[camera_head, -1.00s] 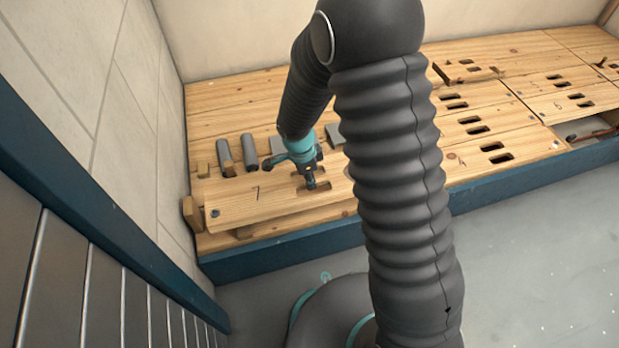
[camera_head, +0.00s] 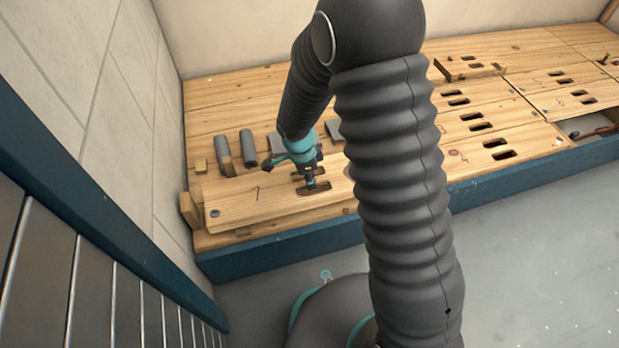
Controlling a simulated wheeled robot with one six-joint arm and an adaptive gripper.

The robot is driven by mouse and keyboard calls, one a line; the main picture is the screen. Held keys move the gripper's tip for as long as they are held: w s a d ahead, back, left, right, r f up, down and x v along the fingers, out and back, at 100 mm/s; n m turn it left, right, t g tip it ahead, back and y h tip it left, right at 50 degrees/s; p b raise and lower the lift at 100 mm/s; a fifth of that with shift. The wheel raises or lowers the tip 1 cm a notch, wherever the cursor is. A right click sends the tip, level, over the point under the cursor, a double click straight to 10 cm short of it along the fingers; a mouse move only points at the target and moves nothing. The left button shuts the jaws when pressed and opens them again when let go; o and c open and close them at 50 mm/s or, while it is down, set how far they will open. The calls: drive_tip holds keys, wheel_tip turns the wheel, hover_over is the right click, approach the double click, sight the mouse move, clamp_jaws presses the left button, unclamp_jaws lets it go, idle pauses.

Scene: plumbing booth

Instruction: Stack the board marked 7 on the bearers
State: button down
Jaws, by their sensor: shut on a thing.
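The board marked 7 (camera_head: 240,208) is a long pale plank near the front left of the wooden deck. Its left end shows a dark screw or bolt head. My gripper (camera_head: 311,186) points down at the slots in this board and is shut on it there. A small wood block (camera_head: 190,210) stands at the board's left end, and another piece of wood (camera_head: 243,232) shows under its front edge; these may be bearers. A shadow lies under the front edge. My arm hides the board's right end, and I cannot tell whether the board touches what is below.
Other slotted boards (camera_head: 480,125) cover the right side, with an opening (camera_head: 585,128) at far right. A tiled wall (camera_head: 100,110) stands close on the left. A blue edge (camera_head: 290,248) bounds the deck.

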sight(303, 183)
drive_tip(key=shift+f+b, duration=0.4)
drive_tip(key=shift+f, duration=0.25)
idle(0.6)
drive_tip(key=c, duration=0.9)
unclamp_jaws()
drive_tip(key=r, duration=0.4)
drive_tip(key=a+r, duration=0.1)
drive_tip(key=r, duration=0.6)
drive_tip(key=shift+s+a+r, duration=0.25)
drive_tip(key=shift+a+r, duration=0.1)
